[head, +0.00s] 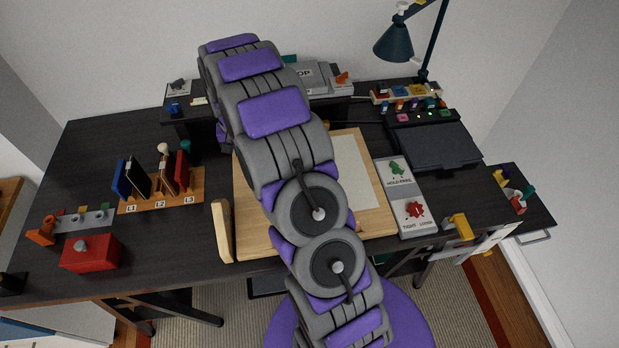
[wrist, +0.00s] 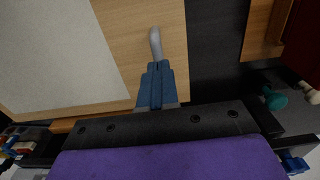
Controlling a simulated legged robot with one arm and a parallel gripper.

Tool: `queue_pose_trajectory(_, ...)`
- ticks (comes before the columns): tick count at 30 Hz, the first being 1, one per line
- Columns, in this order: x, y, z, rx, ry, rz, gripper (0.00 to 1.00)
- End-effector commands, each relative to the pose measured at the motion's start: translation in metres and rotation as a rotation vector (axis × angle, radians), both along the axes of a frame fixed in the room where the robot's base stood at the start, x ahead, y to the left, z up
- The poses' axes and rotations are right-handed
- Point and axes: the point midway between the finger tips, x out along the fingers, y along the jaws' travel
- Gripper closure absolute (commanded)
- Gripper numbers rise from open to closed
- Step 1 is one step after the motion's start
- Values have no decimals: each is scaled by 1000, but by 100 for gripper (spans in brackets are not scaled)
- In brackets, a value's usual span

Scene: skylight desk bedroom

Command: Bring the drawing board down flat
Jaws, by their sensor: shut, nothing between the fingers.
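The drawing board (head: 378,222) is pale wood with a white sheet (head: 355,170) on it, at the middle of the desk. My arm crosses in front of it and hides much of it; I cannot tell its tilt. In the wrist view the board (wrist: 120,30) fills the upper left, with the sheet beside it. My gripper (wrist: 155,72) is shut and empty, with blue fingers over the board's wood near its edge. A grey rounded rod (wrist: 155,43) shows just beyond the fingertips; whether they touch is unclear. My gripper is hidden in the head view.
A HOLD/FREE and TIGHT/LOOSE panel (head: 405,198) lies right of the board. A wooden upright piece (head: 222,230) stands at its left front. A book rack (head: 160,203) and red box (head: 92,253) are left; a black device (head: 433,146) and lamp (head: 395,42) are right.

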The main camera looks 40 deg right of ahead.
Motion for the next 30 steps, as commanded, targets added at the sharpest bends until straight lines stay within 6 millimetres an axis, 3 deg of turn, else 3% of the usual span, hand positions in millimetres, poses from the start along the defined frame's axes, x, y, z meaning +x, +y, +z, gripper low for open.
queue_pose_trajectory(30, 1, 0, 73, -1, -3, 0, 100)
